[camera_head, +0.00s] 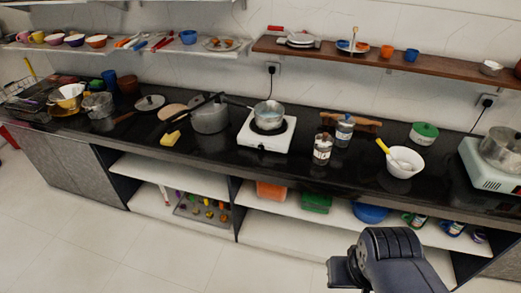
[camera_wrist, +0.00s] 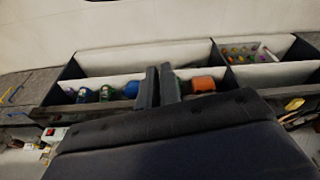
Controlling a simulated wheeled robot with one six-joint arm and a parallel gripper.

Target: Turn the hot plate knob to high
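A white hot plate (camera_head: 247,139) stands mid-counter in the head view, with a metal pot (camera_head: 268,116) on it. A second, pale green hot plate (camera_head: 479,176) is at the right edge, with a larger metal pot (camera_head: 503,148) on top. A small red patch (camera_wrist: 48,132) on a pale object shows in the wrist view; it may be a switch. I cannot make out a knob or its setting. My gripper (camera_wrist: 159,86) is in front of the counter, away from both hot plates. Its dark fingers look close together, with nothing visibly held.
The black counter (camera_head: 285,165) also holds two jars (camera_head: 322,150), a white bowl (camera_head: 402,164), a green-lidded container (camera_head: 424,134) and a pressure cooker (camera_head: 210,117). Open shelves (camera_head: 285,237) below hold containers. The tiled floor (camera_head: 100,250) in front is clear.

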